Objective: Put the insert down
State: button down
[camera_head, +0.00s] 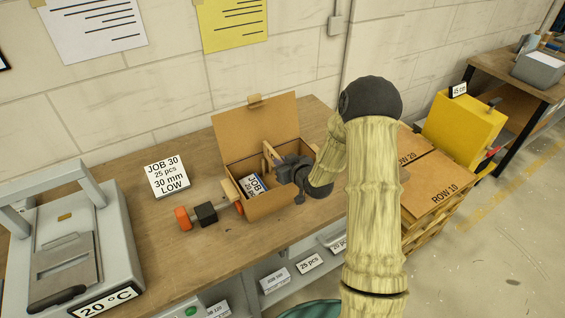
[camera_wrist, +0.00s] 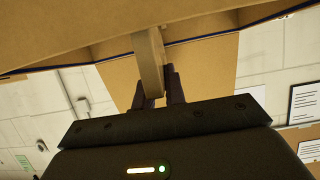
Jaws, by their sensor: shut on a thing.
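The insert is a thin tan strip (camera_head: 270,154) in the open cardboard box (camera_head: 272,209) on the wooden bench. My gripper (camera_head: 281,164) is at the box's right side, its fingers shut on the strip. The wrist view also shows the strip (camera_wrist: 150,62) between the dark fingertips (camera_wrist: 163,88), with the box's cardboard wall close behind. My gripper hides part of the box's inside and the strip's lower end, so I cannot tell whether it touches the floor of the box.
The raised box lid (camera_head: 256,128) stands behind. A JOB card (camera_head: 254,185) lies in the box's left part. Orange-and-black tool (camera_head: 196,215) and JOB 30 sign (camera_head: 167,176) are to the left. A grey machine (camera_head: 70,245) stands at far left; ROW cartons (camera_head: 428,185) stand right.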

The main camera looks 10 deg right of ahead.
jog(key=shift+f, duration=0.35)
jog(key=shift+f, duration=0.15)
jog(key=c, duration=1.5)
grip_release()
jog(key=shift+o, duration=0.2)
jog(key=shift+s, duration=0.1)
jog(key=shift+r, duration=0.2)
jog(key=b+v, duration=0.3)
jog(key=v, duration=0.8)
jog(key=shift+s+d, duration=0.15)
jog(key=shift+s, duration=0.2)
jog(key=shift+s+r, duration=0.1)
jog(key=shift+r, duration=0.05)
